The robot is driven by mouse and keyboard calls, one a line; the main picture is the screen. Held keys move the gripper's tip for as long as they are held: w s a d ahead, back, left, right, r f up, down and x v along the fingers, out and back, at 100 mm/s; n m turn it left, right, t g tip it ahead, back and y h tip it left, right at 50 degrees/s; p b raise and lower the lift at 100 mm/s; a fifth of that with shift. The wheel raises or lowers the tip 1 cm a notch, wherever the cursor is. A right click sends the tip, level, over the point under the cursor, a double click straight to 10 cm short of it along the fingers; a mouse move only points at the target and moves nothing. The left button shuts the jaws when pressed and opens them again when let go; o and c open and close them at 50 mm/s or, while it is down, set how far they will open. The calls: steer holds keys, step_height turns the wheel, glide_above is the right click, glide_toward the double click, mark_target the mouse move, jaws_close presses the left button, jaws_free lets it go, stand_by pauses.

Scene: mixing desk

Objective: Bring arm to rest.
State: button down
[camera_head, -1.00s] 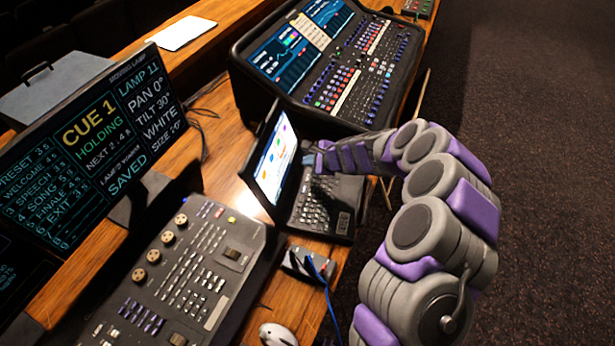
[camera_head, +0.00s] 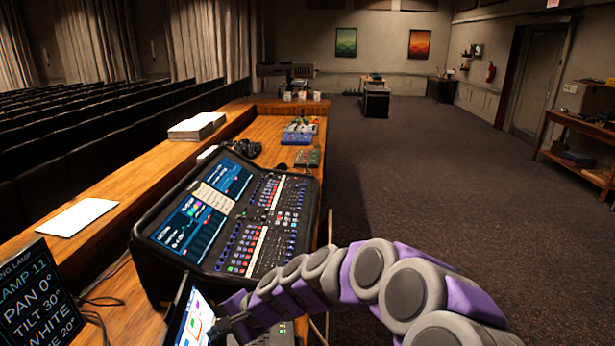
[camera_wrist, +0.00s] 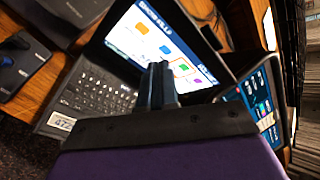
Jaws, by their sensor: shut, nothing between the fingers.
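My arm is grey and purple and reaches in from the bottom right of the head view toward the desk. My gripper (camera_head: 222,330) is at its end, low in that view, beside the lit screen of a laptop (camera_head: 193,322). In the wrist view my gripper (camera_wrist: 160,76) shows its dark fingers closed together with nothing between them. There the fingertips overlap the lower edge of the laptop screen (camera_wrist: 150,32), with the keyboard (camera_wrist: 92,92) to their left. I cannot tell whether they touch the laptop.
A large mixing console (camera_head: 262,225) stands on the wooden desk just beyond the laptop. A monitor (camera_head: 38,300) is at the lower left. White paper (camera_head: 77,217) lies on the ledge. The carpeted floor (camera_head: 410,170) to the right is open. A side table (camera_head: 580,125) stands far right.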

steer(key=s+d+r+n+g+h, duration=0.1)
steer(key=s+d+r+n, duration=0.15)
steer(key=s+d, duration=0.25)
steer(key=s+d+r+n+h, duration=0.1)
steer(key=s+d+r+n, duration=0.15)
steer(key=s+d, duration=0.2)
steer(key=s+d+n+g+h, duration=0.1)
steer(key=s+d+h, duration=0.6)
steer(key=s+d, duration=1.4)
steer(key=d, duration=0.3)
steer(key=shift+s+d+f+h, duration=0.2)
steer(key=shift+s+h, duration=0.1)
steer(key=shift+h, duration=0.1)
steer(key=shift+a, duration=0.1)
